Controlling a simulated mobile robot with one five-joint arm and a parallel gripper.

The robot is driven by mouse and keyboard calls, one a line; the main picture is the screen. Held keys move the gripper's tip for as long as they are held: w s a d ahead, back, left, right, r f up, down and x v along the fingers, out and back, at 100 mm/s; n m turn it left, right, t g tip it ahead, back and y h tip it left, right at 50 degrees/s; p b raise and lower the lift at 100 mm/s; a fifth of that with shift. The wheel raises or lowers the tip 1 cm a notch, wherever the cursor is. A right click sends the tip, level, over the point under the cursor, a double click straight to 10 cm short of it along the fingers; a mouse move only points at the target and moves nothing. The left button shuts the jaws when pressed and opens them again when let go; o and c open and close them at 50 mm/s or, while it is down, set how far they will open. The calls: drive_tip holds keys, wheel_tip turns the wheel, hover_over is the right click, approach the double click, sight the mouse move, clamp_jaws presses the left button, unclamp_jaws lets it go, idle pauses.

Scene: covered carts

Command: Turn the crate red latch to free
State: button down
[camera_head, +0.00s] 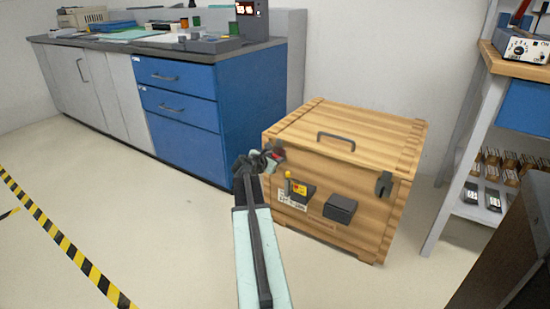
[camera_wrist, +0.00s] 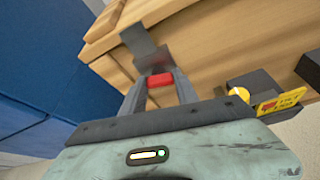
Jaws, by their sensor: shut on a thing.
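The wooden crate (camera_head: 335,185) stands on the floor with its lid down; its planks fill the upper part of the wrist view (camera_wrist: 210,40). The red latch (camera_wrist: 160,80) is at the crate's left front, below a grey metal plate (camera_wrist: 140,42) near the lid edge. My gripper (camera_wrist: 160,84) is shut on the red latch, one finger on each side of it. In the head view my gripper (camera_head: 268,160) reaches the crate's left front corner and hides most of the latch. A second, dark latch (camera_head: 383,183) is at the right front, under the lid edge.
The crate front carries a yellow-knobbed part (camera_head: 288,182), a label (camera_head: 292,202) and a black box (camera_head: 340,207). A lid handle (camera_head: 337,138) is on top. A blue cabinet (camera_head: 250,105) stands behind left, shelves (camera_head: 480,170) at right.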

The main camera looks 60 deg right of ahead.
drive_tip(key=shift+n, duration=0.3)
idle(0.4)
drive_tip(key=c, duration=0.9)
unclamp_jaws()
drive_tip(key=p+v, duration=0.3)
drive_tip(key=v, duration=0.4)
drive_tip(key=shift+w+a+r, duration=0.1)
drive_tip(key=shift+a+r, duration=0.05)
drive_tip(key=shift+a, duration=0.2)
